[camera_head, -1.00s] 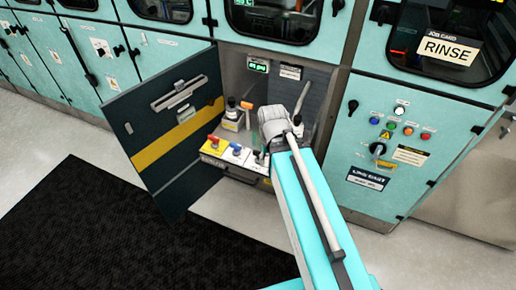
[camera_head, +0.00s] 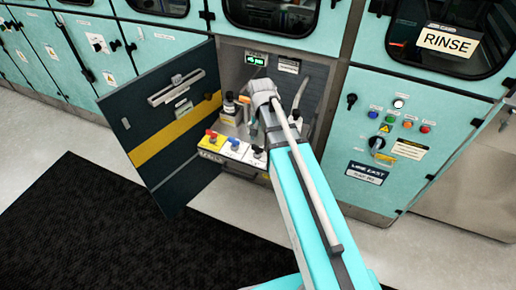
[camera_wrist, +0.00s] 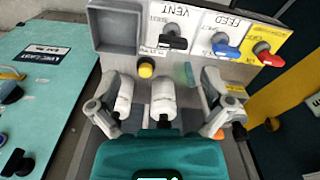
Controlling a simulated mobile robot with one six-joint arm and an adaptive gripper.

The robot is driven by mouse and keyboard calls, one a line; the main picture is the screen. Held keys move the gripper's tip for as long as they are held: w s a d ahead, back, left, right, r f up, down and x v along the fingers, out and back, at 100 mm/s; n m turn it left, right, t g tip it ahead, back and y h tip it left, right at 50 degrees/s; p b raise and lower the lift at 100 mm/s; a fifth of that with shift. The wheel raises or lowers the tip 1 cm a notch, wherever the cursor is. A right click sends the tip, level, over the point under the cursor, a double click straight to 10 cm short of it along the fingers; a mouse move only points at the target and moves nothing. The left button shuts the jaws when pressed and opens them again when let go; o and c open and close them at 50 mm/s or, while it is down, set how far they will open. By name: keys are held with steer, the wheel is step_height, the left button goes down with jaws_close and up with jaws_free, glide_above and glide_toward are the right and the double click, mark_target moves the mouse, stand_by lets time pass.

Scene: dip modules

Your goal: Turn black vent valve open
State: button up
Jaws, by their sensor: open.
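The black vent valve (camera_wrist: 172,42) sits on a white panel marked VENT, whose lettering is upside down in the wrist view. Its black handle lies roughly across the picture. It also shows in the head view (camera_head: 257,151), beside my arm. The blue FEED valve (camera_wrist: 226,51) and a red valve (camera_wrist: 268,57) on yellow are to its right in the wrist view. My gripper (camera_wrist: 160,82) is open, its fingers spread wide, with the vent valve ahead of them and not between them. In the head view my wrist hides part of the cabinet's inside.
An open dark door (camera_head: 165,125) with a yellow stripe stands left of the recess. White cylinders (camera_wrist: 163,97) show between my fingers; contact cannot be told. A yellow knob (camera_wrist: 146,68) and a grey tray (camera_wrist: 116,28) are near the valve. A dark-capped bottle (camera_head: 229,108) stands inside.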

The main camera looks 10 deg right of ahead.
mark_target(258, 147)
steer(key=w, duration=0.1)
steer(key=w+m, duration=0.1)
steer(key=w, duration=0.1)
steer(key=w+m, duration=0.1)
steer(key=w, duration=0.1)
steer(key=shift+w+f, duration=0.2)
steer(key=shift+f, duration=0.05)
steer(key=shift+f+b, duration=0.1)
steer(key=shift+b, duration=0.2)
step_height(258, 147, down, 14)
steer(key=b, duration=1.3)
steer(key=shift+r, duration=0.2)
steer(key=shift+b, duration=0.3)
steer(key=c, duration=0.9)
steer(key=shift+d, duration=0.2)
steer(key=shift+c, duration=0.3)
steer(key=shift+a, duration=0.1)
